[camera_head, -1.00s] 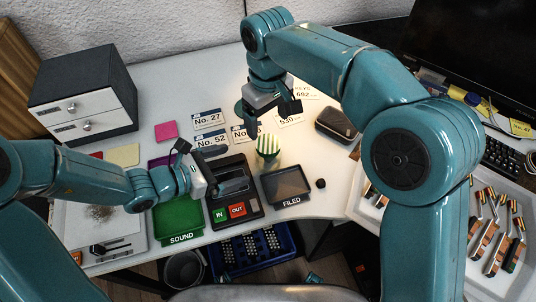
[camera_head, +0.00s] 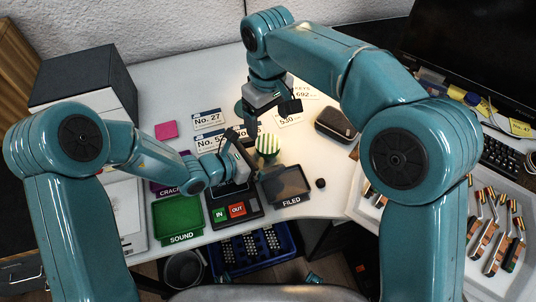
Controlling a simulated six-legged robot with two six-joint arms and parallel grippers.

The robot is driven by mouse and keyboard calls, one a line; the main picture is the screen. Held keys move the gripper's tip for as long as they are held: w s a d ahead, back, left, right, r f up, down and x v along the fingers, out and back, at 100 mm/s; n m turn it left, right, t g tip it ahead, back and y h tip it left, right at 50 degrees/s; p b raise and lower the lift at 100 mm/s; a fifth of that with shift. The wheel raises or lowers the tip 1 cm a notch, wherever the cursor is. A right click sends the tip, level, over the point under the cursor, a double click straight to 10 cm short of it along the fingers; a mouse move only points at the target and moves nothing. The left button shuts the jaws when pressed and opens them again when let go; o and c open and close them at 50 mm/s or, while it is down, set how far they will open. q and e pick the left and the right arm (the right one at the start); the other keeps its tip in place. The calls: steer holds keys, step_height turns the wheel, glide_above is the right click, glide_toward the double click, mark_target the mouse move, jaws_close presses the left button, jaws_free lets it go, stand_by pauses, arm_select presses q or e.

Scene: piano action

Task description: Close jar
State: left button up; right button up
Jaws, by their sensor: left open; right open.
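The jar (camera_head: 268,159) stands on the white table near the middle of the view, with a green-and-white striped lid (camera_head: 267,143) over its mouth. I cannot tell whether the lid is fully seated. My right gripper (camera_head: 269,117) is open and empty, pointing down just behind and above the lid. My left gripper (camera_head: 246,152) is open at the jar's left side, its fingers toward the jar. I cannot tell whether it touches the jar.
The black IN/OUT box (camera_head: 245,212) and the FILED tray (camera_head: 286,186) lie in front of the jar. The green SOUND tray (camera_head: 178,215) is front left. A dark case (camera_head: 336,124) lies to the right, and number cards (camera_head: 209,119) lie behind.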

mark_target(268, 143)
arm_select(q)
jaws_close()
arm_select(e)
steer(key=n, duration=1.6)
steer(key=shift+n, duration=0.3)
steer(key=n, duration=0.5)
steer(key=shift+n, duration=0.4)
steer(key=shift+f, duration=0.1)
steer(key=shift+f, duration=3.95)
